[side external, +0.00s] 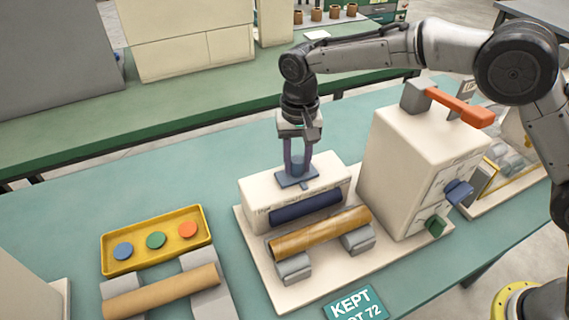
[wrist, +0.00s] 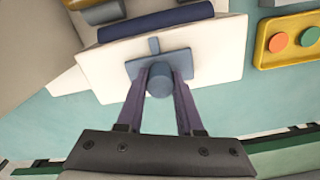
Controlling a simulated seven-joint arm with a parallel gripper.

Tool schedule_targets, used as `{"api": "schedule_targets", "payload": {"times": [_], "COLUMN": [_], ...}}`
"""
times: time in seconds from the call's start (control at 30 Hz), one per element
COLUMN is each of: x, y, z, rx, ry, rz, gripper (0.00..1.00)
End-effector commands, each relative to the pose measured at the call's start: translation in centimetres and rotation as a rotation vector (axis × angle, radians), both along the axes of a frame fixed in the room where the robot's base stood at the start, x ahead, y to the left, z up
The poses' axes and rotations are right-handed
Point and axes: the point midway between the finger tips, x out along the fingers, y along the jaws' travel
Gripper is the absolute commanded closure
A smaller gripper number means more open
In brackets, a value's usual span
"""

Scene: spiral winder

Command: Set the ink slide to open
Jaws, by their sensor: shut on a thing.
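The ink slide is a flat blue plate (side external: 297,179) with a round upright knob, on top of a cream block (side external: 256,192). A small pointer tab sticks out from the plate towards the dark blue roller. In the wrist view the slide plate (wrist: 183,63) and its knob (wrist: 159,80) show between my fingers. My gripper (side external: 298,168) points down and is shut on the knob, one finger on each side. Any markings on the block top are too small to read.
A dark blue roller (side external: 306,207) and a brown tube (side external: 320,233) lie in front of the block. A cream machine box (side external: 415,165) with an orange lever (side external: 460,106) stands close on the right. A yellow tray (side external: 120,265) with coloured discs is at the left.

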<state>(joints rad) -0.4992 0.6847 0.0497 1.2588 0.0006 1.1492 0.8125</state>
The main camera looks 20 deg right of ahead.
Motion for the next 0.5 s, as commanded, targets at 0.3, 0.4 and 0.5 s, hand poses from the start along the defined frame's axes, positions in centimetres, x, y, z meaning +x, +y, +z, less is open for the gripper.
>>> {"api": "schedule_targets", "payload": {"times": [0.3,0.4,0.5], "x": [0.0,0.0,0.0], "y": [-3.4,-3.5,-3.5], "z": [0.2,0.2,0.2], "rx": [-0.001,-0.003,-0.005], "ry": [-0.002,-0.001,0.000], "rz": [-0.001,-0.001,-0.001], "gripper": [1.00,1.00,1.00]}}
